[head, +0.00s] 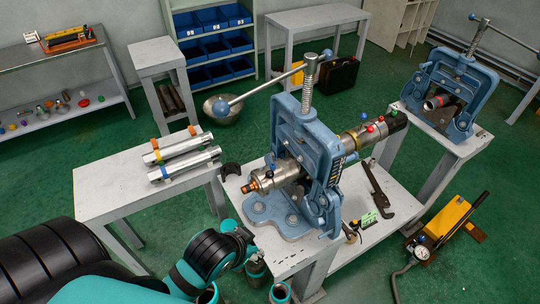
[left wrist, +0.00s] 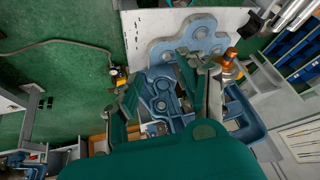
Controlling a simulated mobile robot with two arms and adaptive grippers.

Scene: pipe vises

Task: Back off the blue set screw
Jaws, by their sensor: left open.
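The near blue pipe vise (head: 325,150) clamps a horizontal metal pipe fitting (head: 278,176). A small blue screw head (head: 271,159) stands up on the fitting's left part. Another blue knob (head: 364,116) is on its right part, beside red knobs (head: 370,127). I cannot tell which blue one is the set screw. The vise also shows in the left wrist view (left wrist: 165,98), with the fitting's copper end (left wrist: 230,54). My left gripper (left wrist: 160,78) is open and empty, its fingers spread in front of the vise. In the head view my left arm is low, at the near side of the vise.
The vise stands on a grey bench (head: 392,206) with a dark wrench (head: 377,187). A side table (head: 120,190) holds two metal pipes. A second vise (head: 452,85) stands back right. A yellow pump (head: 447,215) is on the green floor at right.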

